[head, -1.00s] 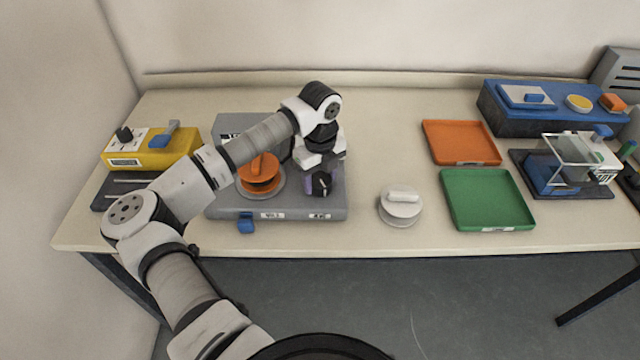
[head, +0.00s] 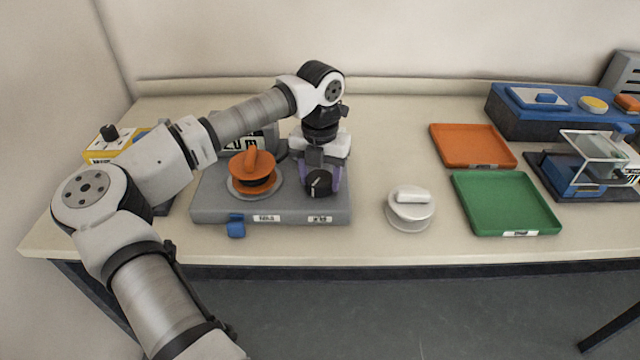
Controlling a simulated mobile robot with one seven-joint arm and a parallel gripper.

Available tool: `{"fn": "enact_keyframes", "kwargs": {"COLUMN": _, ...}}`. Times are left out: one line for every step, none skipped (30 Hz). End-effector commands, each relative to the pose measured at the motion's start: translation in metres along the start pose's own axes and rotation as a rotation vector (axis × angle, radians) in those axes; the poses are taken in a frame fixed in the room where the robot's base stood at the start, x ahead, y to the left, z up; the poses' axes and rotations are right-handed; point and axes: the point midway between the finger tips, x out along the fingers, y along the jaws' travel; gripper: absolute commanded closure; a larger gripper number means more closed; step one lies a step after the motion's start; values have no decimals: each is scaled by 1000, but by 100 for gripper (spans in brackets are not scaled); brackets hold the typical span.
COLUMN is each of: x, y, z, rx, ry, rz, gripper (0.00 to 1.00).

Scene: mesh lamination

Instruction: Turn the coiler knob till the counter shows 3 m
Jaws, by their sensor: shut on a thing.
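The coiler is a grey box (head: 215,206) on the left half of the table. An orange spool (head: 252,169) sits on its top, on a round plate. The black knob (head: 319,183) with a white pointer line stands at the right of the coiler's top. My gripper (head: 322,180) points down over it, its purple fingers on either side of the knob and shut on it. The counter display (head: 245,143) is at the back of the coiler, partly hidden by my arm, and its reading is too small to tell.
A white spool (head: 410,208) stands right of the coiler. A green tray (head: 505,203) and an orange tray (head: 472,146) lie further right, near a blue box (head: 540,118) and a clear-sided device (head: 596,160). A yellow device (head: 104,146) is partly behind my arm. A blue tab (head: 236,227) sticks out in front.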

Motion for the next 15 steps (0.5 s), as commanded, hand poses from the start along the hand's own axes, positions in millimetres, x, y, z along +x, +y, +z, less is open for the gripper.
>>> {"fn": "enact_keyframes", "kwargs": {"x": 2, "y": 0, "z": 0, "rx": 42, "ry": -2, "rz": 0, "gripper": 70}}
{"fn": "enact_keyframes", "kwargs": {"x": 2, "y": 0, "z": 0, "rx": 71, "ry": -2, "rz": 0, "gripper": 70}}
{"fn": "enact_keyframes", "kwargs": {"x": 2, "y": 0, "z": 0, "rx": 108, "ry": -3, "rz": 1, "gripper": 70}}
{"fn": "enact_keyframes", "kwargs": {"x": 2, "y": 0, "z": 1, "rx": 137, "ry": -3, "rz": 1, "gripper": 70}}
{"fn": "enact_keyframes", "kwargs": {"x": 2, "y": 0, "z": 0, "rx": 165, "ry": -3, "rz": 1, "gripper": 70}}
{"fn": "enact_keyframes", "kwargs": {"x": 1, "y": 0, "z": 0, "rx": 203, "ry": -3, "rz": 0, "gripper": 70}}
{"fn": "enact_keyframes", "kwargs": {"x": 1, "y": 0, "z": 0, "rx": 231, "ry": -3, "rz": 0, "gripper": 70}}
{"fn": "enact_keyframes", "kwargs": {"x": 1, "y": 0, "z": 0, "rx": 259, "ry": -3, "rz": 0, "gripper": 70}}
{"fn": "enact_keyframes", "kwargs": {"x": 1, "y": 0, "z": 0, "rx": 295, "ry": -3, "rz": 0, "gripper": 70}}
{"fn": "enact_keyframes", "kwargs": {"x": 1, "y": 0, "z": 0, "rx": 321, "ry": -3, "rz": 1, "gripper": 70}}
{"fn": "enact_keyframes", "kwargs": {"x": 1, "y": 0, "z": 1, "rx": 348, "ry": -3, "rz": 1, "gripper": 70}}
{"fn": "enact_keyframes", "kwargs": {"x": 0, "y": 0, "z": 1, "rx": 381, "ry": -3, "rz": 1, "gripper": 70}}
{"fn": "enact_keyframes", "kwargs": {"x": 0, "y": 0, "z": 1, "rx": 406, "ry": -3, "rz": 1, "gripper": 70}}
{"fn": "enact_keyframes", "kwargs": {"x": 0, "y": 0, "z": 1, "rx": 429, "ry": -3, "rz": 0, "gripper": 70}}
{"fn": "enact_keyframes", "kwargs": {"x": 0, "y": 0, "z": 1, "rx": 459, "ry": -3, "rz": 0, "gripper": 70}}
